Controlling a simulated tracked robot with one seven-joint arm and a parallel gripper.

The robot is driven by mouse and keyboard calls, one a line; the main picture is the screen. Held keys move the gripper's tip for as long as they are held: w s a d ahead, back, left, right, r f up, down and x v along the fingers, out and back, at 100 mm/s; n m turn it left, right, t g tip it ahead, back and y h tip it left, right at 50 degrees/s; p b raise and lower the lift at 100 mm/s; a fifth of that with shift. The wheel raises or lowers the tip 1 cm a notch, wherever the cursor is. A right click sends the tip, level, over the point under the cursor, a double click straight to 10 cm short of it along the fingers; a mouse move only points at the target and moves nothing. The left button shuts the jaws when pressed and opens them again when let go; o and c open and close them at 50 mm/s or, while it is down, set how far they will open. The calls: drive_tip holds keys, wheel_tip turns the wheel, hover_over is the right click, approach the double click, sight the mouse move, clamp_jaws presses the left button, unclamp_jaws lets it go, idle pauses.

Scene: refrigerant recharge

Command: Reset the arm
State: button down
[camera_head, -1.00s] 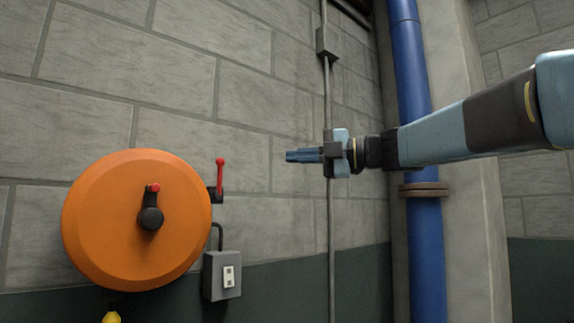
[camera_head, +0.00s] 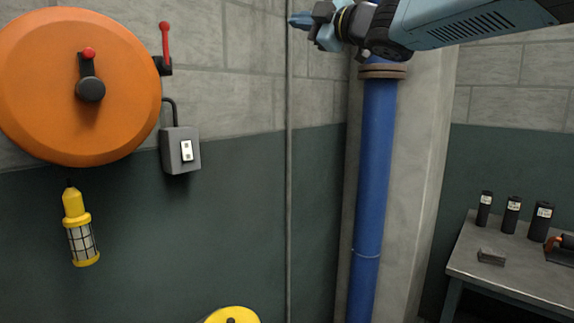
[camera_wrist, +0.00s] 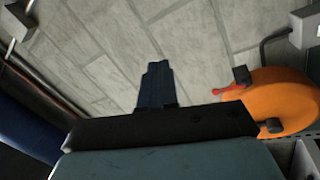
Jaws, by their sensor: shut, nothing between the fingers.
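My gripper (camera_head: 300,20) is at the top of the head view, in front of the block wall and just left of the blue pipe. It points left and is shut and empty. In the wrist view its blue fingers (camera_wrist: 156,86) lie together at the middle, with only wall beyond them. My arm reaches in from the upper right of the head view.
An orange reel (camera_head: 120,110) with a crank, a red lever (camera_head: 165,42) and a grey switch box (camera_head: 180,150) are on the left wall. A yellow lamp (camera_head: 78,225) hangs below. A blue pipe (camera_head: 372,190) stands right of centre. A bench (camera_head: 510,272) holds black canisters (camera_head: 511,215).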

drive_tip(key=s+d+f+m+h, duration=0.3)
drive_tip(key=d+f+m+h, duration=0.5)
drive_tip(key=d+f+m, duration=0.15)
drive_tip(key=s+d+f+m+h, duration=0.2)
drive_tip(key=d+f+m+h, duration=0.55)
drive_tip(key=d+f, duration=0.2)
drive_tip(key=s+d+f+m+g, duration=0.2)
drive_tip(key=s+f+m+g, duration=0.4)
drive_tip(key=s+f, duration=1.3)
wheel_tip(320, 180, down, 2)
drive_tip(key=g, duration=0.2)
drive_tip(key=shift+g+y, duration=0.35)
drive_tip(key=shift+g, duration=0.05)
drive_tip(key=shift+f, duration=0.1)
